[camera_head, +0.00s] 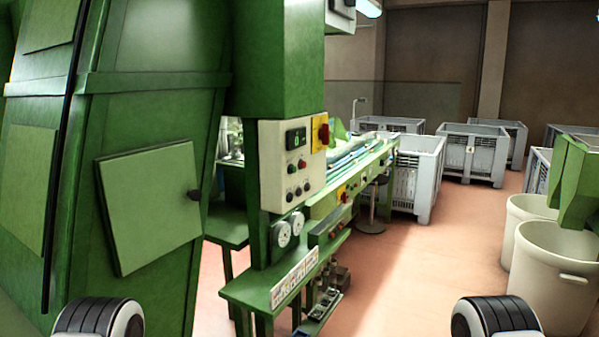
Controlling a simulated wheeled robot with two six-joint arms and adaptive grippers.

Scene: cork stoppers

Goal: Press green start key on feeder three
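A cream control panel (286,165) is fixed to the green machine, left of the middle of the head view. It has a dark display (296,138), a small green key (291,170) with a red key (302,163) to its right, and several dark knobs below. A red switch on a yellow plate (320,132) sits at its upper right. I cannot read a feeder number on it. Neither gripper shows; only rounded black-and-white parts of my own arms are at the bottom left and bottom right. Nothing touches the panel.
A big green machine body with a hatch (150,205) fills the left. A low green bench (262,292) juts out below the panel. Grey crates (470,152) stand behind, cream bins (548,270) at right. The reddish floor (420,265) between is clear.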

